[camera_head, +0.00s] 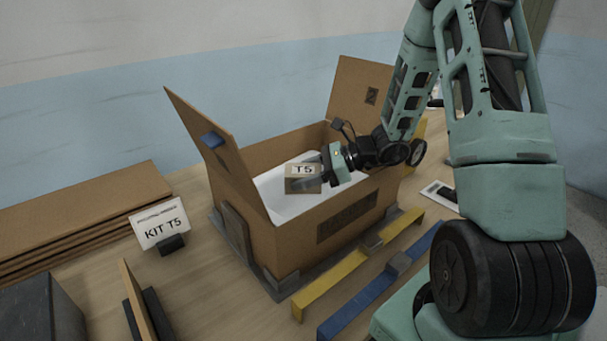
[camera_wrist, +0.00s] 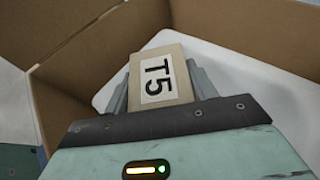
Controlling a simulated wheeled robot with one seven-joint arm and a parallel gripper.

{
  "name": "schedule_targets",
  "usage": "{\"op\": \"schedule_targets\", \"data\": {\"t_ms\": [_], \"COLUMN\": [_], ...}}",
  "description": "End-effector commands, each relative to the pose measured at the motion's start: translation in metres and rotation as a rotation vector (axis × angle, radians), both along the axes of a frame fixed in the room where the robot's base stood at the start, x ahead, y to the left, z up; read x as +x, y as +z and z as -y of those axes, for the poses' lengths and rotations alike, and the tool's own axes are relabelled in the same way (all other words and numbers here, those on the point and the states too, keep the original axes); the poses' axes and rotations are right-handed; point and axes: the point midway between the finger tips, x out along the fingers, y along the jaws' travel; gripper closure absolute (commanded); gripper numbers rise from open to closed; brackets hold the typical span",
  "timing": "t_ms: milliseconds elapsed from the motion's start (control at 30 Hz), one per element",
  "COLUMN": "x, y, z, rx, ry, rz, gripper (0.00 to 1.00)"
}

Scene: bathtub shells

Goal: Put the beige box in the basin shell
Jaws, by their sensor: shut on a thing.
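The beige box (camera_head: 303,185) bears a white label reading "T5" and is held by my gripper (camera_head: 322,175) above the white basin shell (camera_head: 285,208). In the wrist view, the beige box (camera_wrist: 160,80) sits between the two grey fingers of my gripper (camera_wrist: 162,92), which is shut on it. The white basin shell (camera_wrist: 265,90) lies inside the open cardboard carton, below and around the box in that view. The box hides part of the shell. I cannot tell how far above the shell floor the box is.
The cardboard carton (camera_head: 290,245) has raised flaps on its left and back right. Yellow (camera_head: 330,285) and blue (camera_head: 350,305) bars lie in front of it. A "KIT T5" sign (camera_head: 160,222) and stacked cardboard sheets (camera_head: 75,215) are on the left.

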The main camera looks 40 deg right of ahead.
Motion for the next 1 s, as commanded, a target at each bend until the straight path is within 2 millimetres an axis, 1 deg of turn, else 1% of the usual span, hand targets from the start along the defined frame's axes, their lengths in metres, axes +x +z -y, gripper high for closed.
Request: {"op": "schedule_targets", "data": {"t_ms": [400, 533, 567, 600, 633, 867, 1000], "x": [0.0, 0.0, 0.0, 0.0, 0.0, 0.0, 0.0], "y": [-0.012, -0.012, -0.012, -0.012, -0.012, -0.012, -0.005], "z": [0.0, 0.0, 0.0, 0.0, 0.0, 0.0, 0.0], "rx": [0.001, 0.001, 0.001, 0.001, 0.001, 0.001, 0.001], "ry": [0.0, 0.0, 0.0, 0.0, 0.0, -0.001, 0.0], "rz": [0.0, 0.0, -0.001, -0.001, -0.001, -0.001, -0.001], "gripper": [0.72, 0.72, 0.35, 0.24, 0.22, 0.22, 0.22]}}
